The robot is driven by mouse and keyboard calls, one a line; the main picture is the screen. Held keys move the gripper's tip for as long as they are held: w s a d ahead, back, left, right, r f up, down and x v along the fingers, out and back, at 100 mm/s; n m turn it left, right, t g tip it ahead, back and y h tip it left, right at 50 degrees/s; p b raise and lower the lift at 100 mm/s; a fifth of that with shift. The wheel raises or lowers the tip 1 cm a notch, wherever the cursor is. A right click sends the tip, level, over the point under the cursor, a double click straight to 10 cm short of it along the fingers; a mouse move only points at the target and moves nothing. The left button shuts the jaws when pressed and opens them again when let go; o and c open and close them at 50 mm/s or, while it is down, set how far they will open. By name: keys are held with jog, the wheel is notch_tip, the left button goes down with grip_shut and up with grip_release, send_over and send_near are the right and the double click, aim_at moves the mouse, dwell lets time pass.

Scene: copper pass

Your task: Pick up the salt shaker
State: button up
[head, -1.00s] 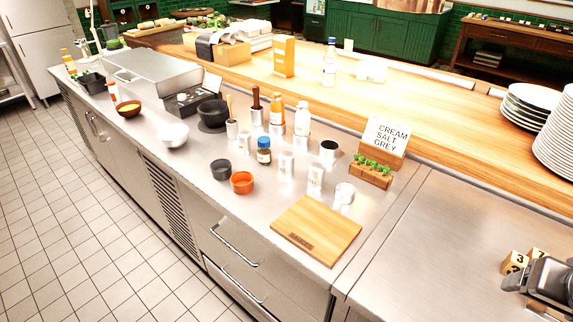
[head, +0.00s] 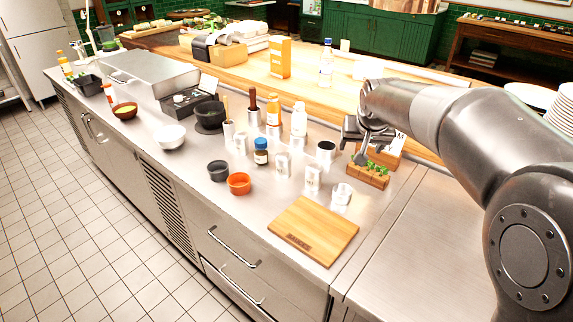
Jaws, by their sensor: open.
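Several small pale shakers stand on the steel counter. One shaker (head: 283,163) is right of a brown jar with a blue cap. Another shaker (head: 313,178) is nearer the cutting board, and a third (head: 240,144) is further left. A white, rounded piece (head: 342,194) stands at the board's back corner. I cannot read labels on them, so I cannot tell which is the salt shaker. My gripper (head: 364,148) is open and empty, above and behind the shakers, near the herb box. It partly hides the sign card.
A wooden cutting board (head: 315,230) lies at the counter's front. The herb box (head: 368,175), a metal cup (head: 326,151), the blue-capped jar (head: 261,152) and orange bowl (head: 239,184) crowd around the shakers. Bare steel lies right of the board (head: 420,245).

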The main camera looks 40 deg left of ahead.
jog(key=s+a+f+n, duration=0.1)
jog(key=a+f, duration=0.3)
jog(key=a, duration=0.6)
jog(key=n+y, duration=0.1)
send_over(283, 161)
jog(key=s+d, duration=0.2)
jog(key=d, duration=0.1)
notch_tip(283, 161, down, 6)
jog(key=shift+a+g, duration=0.3)
jog(key=shift+a, duration=0.2)
jog(key=x, duration=0.5)
jog(key=shift+f, duration=0.1)
jog(key=shift+x, duration=2.65)
jog(key=shift+w+d, duration=0.1)
jog(key=shift+d, duration=0.05)
jog(key=shift+c, duration=0.4)
jog(key=c, duration=1)
